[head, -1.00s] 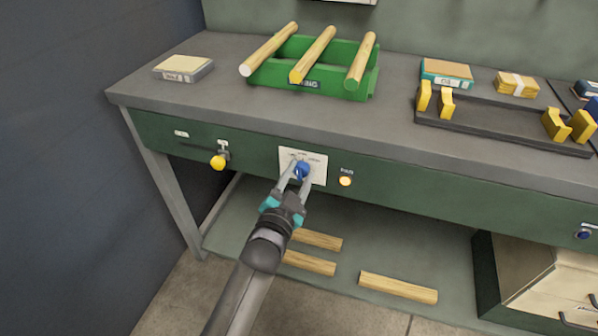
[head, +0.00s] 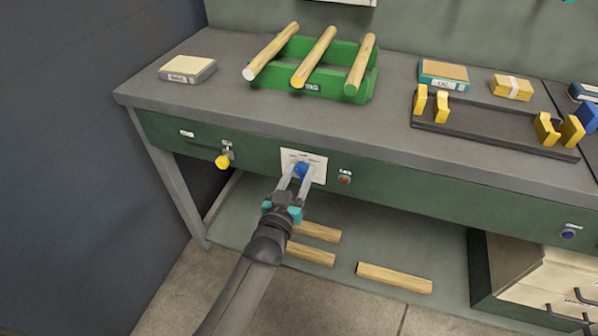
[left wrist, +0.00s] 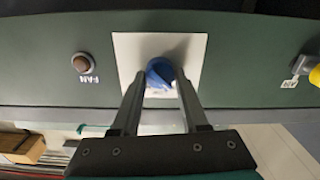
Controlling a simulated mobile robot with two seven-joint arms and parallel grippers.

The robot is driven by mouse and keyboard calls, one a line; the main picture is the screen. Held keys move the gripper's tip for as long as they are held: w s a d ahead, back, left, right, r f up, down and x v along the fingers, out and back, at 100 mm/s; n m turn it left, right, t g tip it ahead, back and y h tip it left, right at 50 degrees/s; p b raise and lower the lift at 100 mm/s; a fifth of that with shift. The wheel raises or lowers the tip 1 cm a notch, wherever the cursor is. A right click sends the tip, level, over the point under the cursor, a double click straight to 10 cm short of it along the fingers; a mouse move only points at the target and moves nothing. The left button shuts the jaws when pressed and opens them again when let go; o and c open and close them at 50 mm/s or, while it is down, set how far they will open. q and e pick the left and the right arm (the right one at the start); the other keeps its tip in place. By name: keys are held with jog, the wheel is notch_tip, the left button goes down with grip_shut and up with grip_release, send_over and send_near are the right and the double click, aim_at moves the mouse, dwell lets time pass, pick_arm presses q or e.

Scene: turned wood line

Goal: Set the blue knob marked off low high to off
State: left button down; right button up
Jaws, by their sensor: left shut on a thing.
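The blue knob (head: 301,169) sits on a white label plate (head: 318,168) on the green front panel of the bench. In the left wrist view the knob (left wrist: 159,74) shows between my fingers, turned at a slant. The plate's lettering is too small or hidden to read, so I cannot tell its setting. My left gripper (head: 293,180) is shut on the knob, one finger on each side. The round indicator lamp (head: 344,179) right of the plate is dark brown, unlit; in the left wrist view it (left wrist: 82,63) is marked FAN. My right gripper is not in view.
A yellow knob (head: 223,161) is on the panel to the left, another blue knob (head: 568,234) far right. A green rack (head: 340,84) with wooden rods and a dark tray (head: 480,122) stand on the bench top. Rods (head: 394,278) lie on the lower shelf.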

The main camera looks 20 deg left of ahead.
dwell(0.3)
pick_arm(q)
jog(key=shift+c, duration=2.1)
grip_release()
